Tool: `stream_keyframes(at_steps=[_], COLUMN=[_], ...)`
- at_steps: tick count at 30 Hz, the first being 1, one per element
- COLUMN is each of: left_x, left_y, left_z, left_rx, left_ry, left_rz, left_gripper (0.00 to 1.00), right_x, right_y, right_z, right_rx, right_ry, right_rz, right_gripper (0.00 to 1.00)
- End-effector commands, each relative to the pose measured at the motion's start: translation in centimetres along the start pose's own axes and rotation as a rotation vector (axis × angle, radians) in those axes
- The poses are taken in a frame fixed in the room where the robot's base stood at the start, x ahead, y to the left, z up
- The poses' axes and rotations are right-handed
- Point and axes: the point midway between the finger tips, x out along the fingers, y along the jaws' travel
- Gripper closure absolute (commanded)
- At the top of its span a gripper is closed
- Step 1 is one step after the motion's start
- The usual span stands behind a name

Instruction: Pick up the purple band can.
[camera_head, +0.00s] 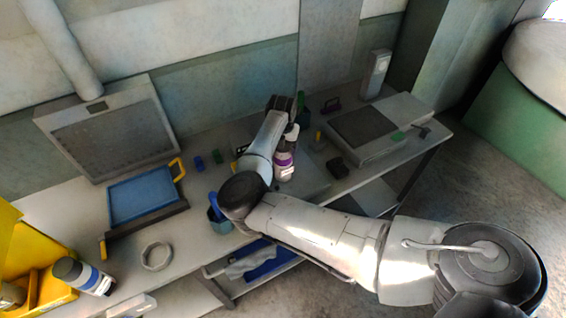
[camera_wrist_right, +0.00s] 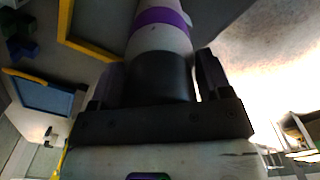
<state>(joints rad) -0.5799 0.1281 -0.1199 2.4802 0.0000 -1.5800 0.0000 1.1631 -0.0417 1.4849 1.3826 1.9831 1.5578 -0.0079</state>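The purple band can (camera_head: 284,172) is white with a purple band and a dark top. In the head view it shows just right of my right forearm, over the right-middle part of the bench. My right gripper (camera_head: 284,104) is above it, partly hidden by its own arm. In the right wrist view the can (camera_wrist_right: 160,40) stands between the two fingers of my right gripper (camera_wrist_right: 160,78), its black top close to the palm. The fingers sit close along both sides of the black top. The can's lower end is out of the wrist view. My left gripper is not in view.
A blue tray (camera_head: 140,193) and a white ring (camera_head: 157,256) lie on the left half of the bench. Another dark-topped can (camera_head: 85,276) lies near a yellow bin (camera_head: 28,262). A grey flat device (camera_head: 365,130) stands at the right. A teal cup (camera_head: 218,222) is near my elbow.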

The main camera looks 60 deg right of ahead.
Motion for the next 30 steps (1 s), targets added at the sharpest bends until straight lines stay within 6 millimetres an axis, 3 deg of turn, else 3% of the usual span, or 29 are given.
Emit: stream_keyframes(at_steps=[2,19,30], left_x=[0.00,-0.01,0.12], left_y=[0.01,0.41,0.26], left_z=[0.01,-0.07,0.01], left_rx=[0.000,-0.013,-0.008], left_ry=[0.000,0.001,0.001], left_rz=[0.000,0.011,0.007], left_gripper=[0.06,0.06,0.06], right_x=[-0.02,-0.04,-0.63], right_y=[0.01,0.02,0.06], right_z=[0.00,0.00,0.03], right_rx=[0.000,0.000,0.000], right_ry=[0.000,0.000,-0.002], right_rz=[0.000,0.000,0.001], right_gripper=[0.36,0.91,0.91])
